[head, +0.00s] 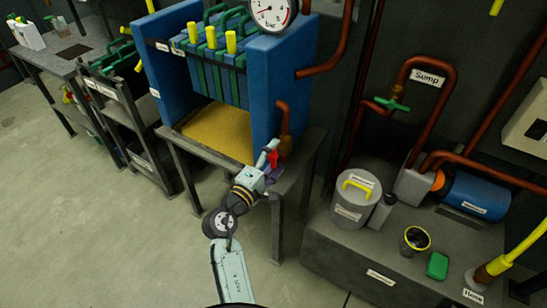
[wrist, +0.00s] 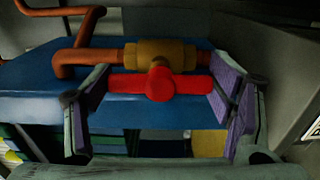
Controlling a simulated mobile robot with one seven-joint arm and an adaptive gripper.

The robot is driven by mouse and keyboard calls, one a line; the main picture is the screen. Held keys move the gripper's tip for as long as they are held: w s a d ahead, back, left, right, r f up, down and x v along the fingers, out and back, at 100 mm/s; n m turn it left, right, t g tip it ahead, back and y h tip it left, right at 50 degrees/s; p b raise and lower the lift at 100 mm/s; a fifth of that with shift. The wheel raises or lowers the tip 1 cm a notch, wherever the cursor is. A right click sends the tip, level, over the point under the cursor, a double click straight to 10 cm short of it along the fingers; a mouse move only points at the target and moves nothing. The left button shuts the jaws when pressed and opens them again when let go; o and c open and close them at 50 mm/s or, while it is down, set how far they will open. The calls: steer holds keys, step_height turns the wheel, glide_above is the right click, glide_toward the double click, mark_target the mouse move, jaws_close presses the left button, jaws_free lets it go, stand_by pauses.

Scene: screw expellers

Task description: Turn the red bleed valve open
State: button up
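The red bleed valve handle (wrist: 160,84) is a short bar, lying level across the wrist view on a brass valve body (wrist: 160,55) in a copper pipe. In the head view the handle (head: 274,158) shows small at the right end of the blue press. My gripper (head: 271,162) is at the valve. Its two purple-padded fingers (wrist: 162,95) are spread wide, one at each end of the handle. The handle's ends lie close to the pads; I cannot tell whether they touch.
The blue filter press (head: 276,95) with green plates and a pressure gauge (head: 272,12) stands on a metal table. A low bench (head: 320,240) at right holds a lidded grey pot (head: 352,210), a blue motor (head: 478,195) and copper pipes. The floor at left is clear.

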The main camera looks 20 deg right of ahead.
steer(key=o, duration=0.4)
steer(key=shift+o, duration=0.2)
steer(key=v, duration=0.7)
steer(key=shift+s+a, duration=0.15)
steer(key=shift+a, duration=0.05)
